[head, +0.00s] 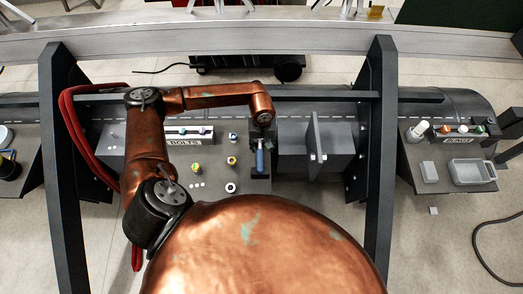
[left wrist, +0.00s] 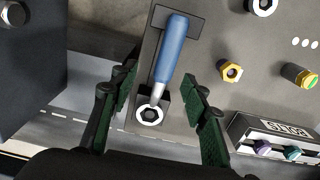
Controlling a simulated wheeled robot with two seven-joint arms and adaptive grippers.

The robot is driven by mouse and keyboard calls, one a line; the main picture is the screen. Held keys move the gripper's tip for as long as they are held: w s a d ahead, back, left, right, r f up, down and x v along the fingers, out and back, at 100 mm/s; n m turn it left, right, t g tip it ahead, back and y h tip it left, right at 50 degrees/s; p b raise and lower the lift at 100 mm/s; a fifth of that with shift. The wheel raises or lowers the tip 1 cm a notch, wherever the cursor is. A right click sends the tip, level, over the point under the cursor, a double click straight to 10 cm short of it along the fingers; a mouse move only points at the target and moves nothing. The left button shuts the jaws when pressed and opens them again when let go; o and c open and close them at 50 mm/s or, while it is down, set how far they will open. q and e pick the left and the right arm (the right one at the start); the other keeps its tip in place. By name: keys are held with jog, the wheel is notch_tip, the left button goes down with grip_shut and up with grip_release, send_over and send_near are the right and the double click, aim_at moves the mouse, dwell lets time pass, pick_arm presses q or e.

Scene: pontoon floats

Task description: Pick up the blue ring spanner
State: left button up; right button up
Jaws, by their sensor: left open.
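The blue ring spanner (head: 260,161) lies on the grey bench top, below the end of my left arm in the head view. In the left wrist view its blue handle (left wrist: 171,48) points up the picture, its upper part over a dark pad. Its pale ring end (left wrist: 149,115) sits at a small dark block. My left gripper (left wrist: 160,78) is open, with one green-padded finger on each side of the spanner and gaps to both. In the head view the left gripper (head: 263,128) is small and its fingers are hard to make out. My right gripper is not in view.
A rack labelled BOLTS (head: 184,141) stands left of the spanner. Loose yellow fittings (head: 231,161) and nuts lie nearby. A grey upright plate (head: 314,143) stands to the right. Dark frame posts (head: 381,150) flank the bench. A grey tray (head: 467,171) is far right.

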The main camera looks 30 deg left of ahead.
aim_at(260, 154)
pick_arm(q)
jog(key=shift+a+f, duration=0.25)
jog(key=shift+f, duration=1)
jog(key=f, duration=0.5)
jog(key=shift+s+a+f+p, duration=0.1)
jog(key=shift+s+a+p, duration=0.1)
jog(key=shift+a+p, duration=0.1)
jog(key=shift+d, duration=0.1)
grip_shut()
